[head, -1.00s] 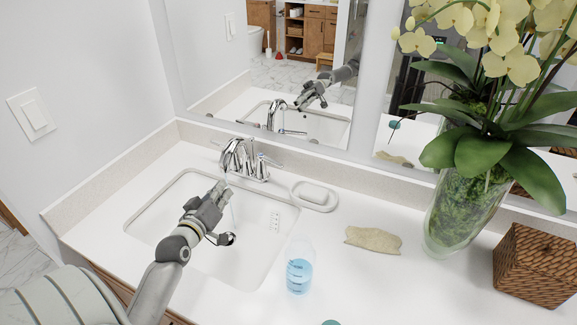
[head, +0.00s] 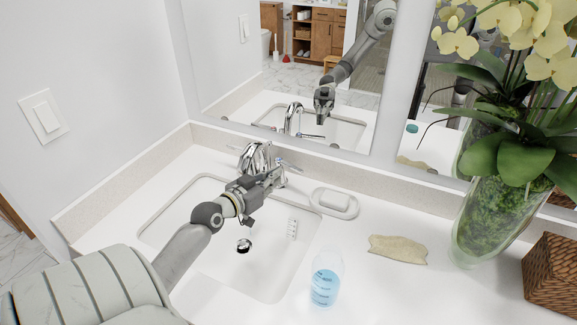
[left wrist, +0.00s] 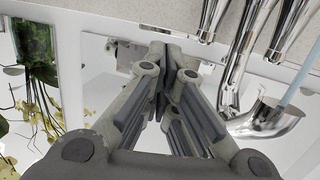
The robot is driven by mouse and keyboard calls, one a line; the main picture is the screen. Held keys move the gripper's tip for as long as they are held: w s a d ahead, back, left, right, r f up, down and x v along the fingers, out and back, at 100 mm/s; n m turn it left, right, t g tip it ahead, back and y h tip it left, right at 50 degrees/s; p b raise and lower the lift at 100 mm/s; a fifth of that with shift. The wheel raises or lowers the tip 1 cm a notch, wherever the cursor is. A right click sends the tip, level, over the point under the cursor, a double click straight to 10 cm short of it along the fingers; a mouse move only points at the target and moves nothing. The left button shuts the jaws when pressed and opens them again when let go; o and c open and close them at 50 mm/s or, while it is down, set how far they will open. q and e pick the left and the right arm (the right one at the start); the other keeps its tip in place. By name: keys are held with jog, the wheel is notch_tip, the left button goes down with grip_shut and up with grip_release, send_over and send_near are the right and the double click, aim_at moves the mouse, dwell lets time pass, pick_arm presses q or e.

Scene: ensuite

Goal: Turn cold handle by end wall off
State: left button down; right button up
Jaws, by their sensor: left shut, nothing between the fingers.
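The chrome faucet (head: 254,157) stands at the back rim of the white sink (head: 205,255). Its left-hand lever, on the side of the end wall, is small and hard to make out. Its right-hand lever (head: 291,167) points right. My left gripper (head: 279,174) is shut and empty, in front of the faucet's right side. Contact is unclear in the head view. In the left wrist view the closed fingertips (left wrist: 170,68) are beside the chrome spout (left wrist: 268,120), apart from it. A pale blue streak at the spout's mouth looks like running water. My right gripper is out of view.
The end wall (head: 85,60) with a switch is at left. The mirror (head: 290,75) behind reflects my arm. On the counter are a soap dish (head: 335,203), a clear blue bottle (head: 325,280), a tan cloth-like item (head: 397,249) and an orchid vase (head: 490,205).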

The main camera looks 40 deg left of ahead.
pick_arm(q)
jog(key=w+f+p, duration=0.1)
jog(key=w, duration=0.5)
jog(key=shift+w+a, duration=0.25)
jog(key=shift+w, duration=0.15)
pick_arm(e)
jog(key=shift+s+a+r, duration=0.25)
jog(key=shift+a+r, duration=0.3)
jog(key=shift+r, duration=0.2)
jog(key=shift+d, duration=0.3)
pick_arm(q)
jog(key=shift+w+d, duration=0.25)
jog(key=shift+w, duration=0.6)
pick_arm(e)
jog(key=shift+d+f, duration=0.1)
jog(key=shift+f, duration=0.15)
